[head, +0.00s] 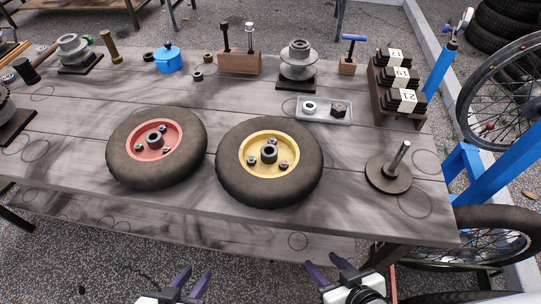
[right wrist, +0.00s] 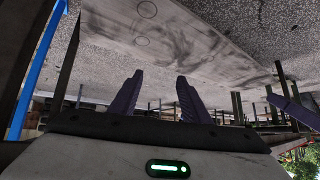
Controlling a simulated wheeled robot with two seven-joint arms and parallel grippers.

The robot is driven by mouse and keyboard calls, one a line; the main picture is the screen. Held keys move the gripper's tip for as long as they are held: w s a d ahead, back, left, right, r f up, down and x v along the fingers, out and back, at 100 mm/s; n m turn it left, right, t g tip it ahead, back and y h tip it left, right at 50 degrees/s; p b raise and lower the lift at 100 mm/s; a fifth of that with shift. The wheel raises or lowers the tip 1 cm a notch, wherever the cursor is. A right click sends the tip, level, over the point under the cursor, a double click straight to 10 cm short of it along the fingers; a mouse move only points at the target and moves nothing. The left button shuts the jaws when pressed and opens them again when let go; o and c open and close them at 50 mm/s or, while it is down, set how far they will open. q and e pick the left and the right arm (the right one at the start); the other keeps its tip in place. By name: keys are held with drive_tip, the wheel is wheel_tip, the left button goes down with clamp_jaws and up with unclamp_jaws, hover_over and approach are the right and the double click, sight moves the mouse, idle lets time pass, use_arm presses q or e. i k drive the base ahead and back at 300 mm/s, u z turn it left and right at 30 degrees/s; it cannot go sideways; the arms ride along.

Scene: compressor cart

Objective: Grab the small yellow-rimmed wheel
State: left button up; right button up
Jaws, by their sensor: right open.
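The yellow-rimmed wheel (head: 237,180) lies flat near the front edge of the grey wooden table, right of the middle. It has a thick dark tyre, a dark hub in the centre and small nuts on its yellow rim. Nothing holds it. My right gripper (head: 328,266) is open and empty in front of the table, below and to the right of the wheel. Its spread purple fingers also show in the right wrist view (right wrist: 158,90), where the wheel is not seen. My left gripper (head: 195,279) is open and empty, in front of the table and lower left of the wheel.
A red-rimmed wheel (head: 120,166) lies close on the left. A round plate with an upright post (head: 390,177) stands to the right. A tray (head: 342,120) with two small parts, a pulley (head: 298,62) and a weight rack (head: 385,105) are behind. The table's front strip is bare.

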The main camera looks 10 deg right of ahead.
sight(263, 185)
drive_tip(key=z, duration=1.2)
drive_tip(key=k, duration=1.1)
drive_tip(key=u, duration=1.1)
drive_tip(key=i, duration=0.5)
drive_tip(key=u, duration=0.05)
